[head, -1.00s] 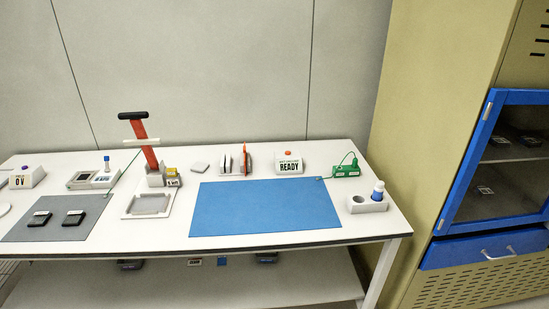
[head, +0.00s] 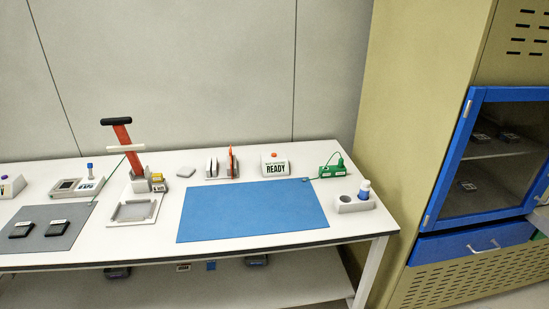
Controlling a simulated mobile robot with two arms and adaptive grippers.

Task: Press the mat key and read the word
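A white box (head: 275,166) with an orange key on top stands at the back of the table, behind the blue mat. The blue mat (head: 252,211) lies flat on the right part of the table. A green box (head: 332,172) with a green cord stands at the mat's back right corner, and the cord runs to that corner. Neither of my grippers shows in the head view.
A red-levered press (head: 124,137) stands left of the mat. A grey mat (head: 50,238) holds two dark cases. A tan cabinet with a blue-framed door (head: 432,207) is at the right.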

